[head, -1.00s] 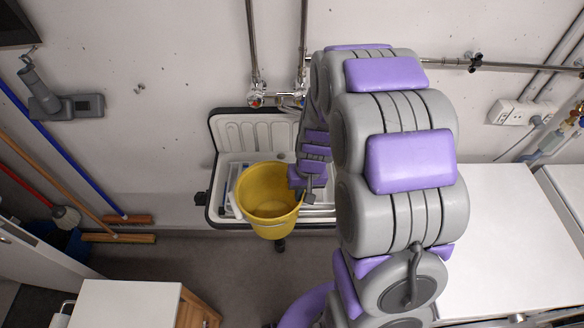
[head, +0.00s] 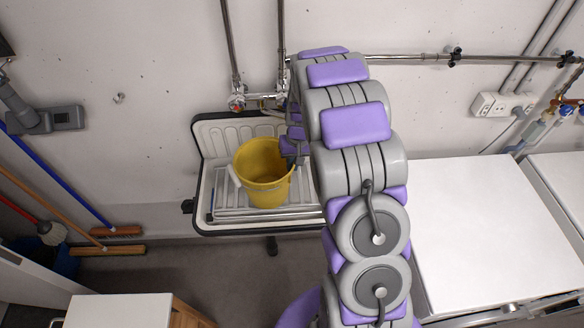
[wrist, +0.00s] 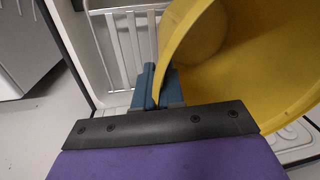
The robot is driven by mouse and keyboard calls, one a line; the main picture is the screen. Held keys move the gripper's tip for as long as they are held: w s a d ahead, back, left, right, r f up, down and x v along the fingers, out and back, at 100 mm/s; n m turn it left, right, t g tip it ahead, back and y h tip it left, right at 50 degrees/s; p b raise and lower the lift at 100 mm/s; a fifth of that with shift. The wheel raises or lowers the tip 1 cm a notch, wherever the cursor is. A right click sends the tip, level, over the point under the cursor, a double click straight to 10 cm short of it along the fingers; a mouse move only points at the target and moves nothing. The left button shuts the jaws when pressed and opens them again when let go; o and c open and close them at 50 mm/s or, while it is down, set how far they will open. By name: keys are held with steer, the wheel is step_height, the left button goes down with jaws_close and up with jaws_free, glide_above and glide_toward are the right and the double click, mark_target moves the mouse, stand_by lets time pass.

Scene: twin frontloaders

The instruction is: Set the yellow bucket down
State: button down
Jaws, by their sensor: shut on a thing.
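The yellow bucket (head: 264,172) is upright over the slatted rack of the white sink (head: 214,216) in the head view. Its white handle grip hangs at its left side. I cannot tell for sure whether its base touches the slats. In the wrist view the bucket (wrist: 245,70) fills the right side, with its open inside showing. My gripper (wrist: 151,88) is shut at the bucket's rim, at its right side in the head view (head: 290,150). The exact grip on the rim is partly hidden.
Taps and pipes (head: 238,104) are on the wall above the sink. A white-topped appliance (head: 480,230) stands to the right, a white-topped cabinet (head: 120,311) at the lower left. Brooms (head: 108,249) lean at the left wall. Grey floor is free before the sink.

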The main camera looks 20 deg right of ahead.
step_height(320, 180, down, 2)
steer(key=shift+a+f, duration=0.15)
steer(key=shift+f, duration=0.05)
steer(key=c, duration=1.4)
jaws_free()
steer(key=shift+a, duration=0.1)
steer(key=shift+o, duration=0.8)
steer(key=shift+d, duration=0.25)
steer(key=shift+d, duration=0.1)
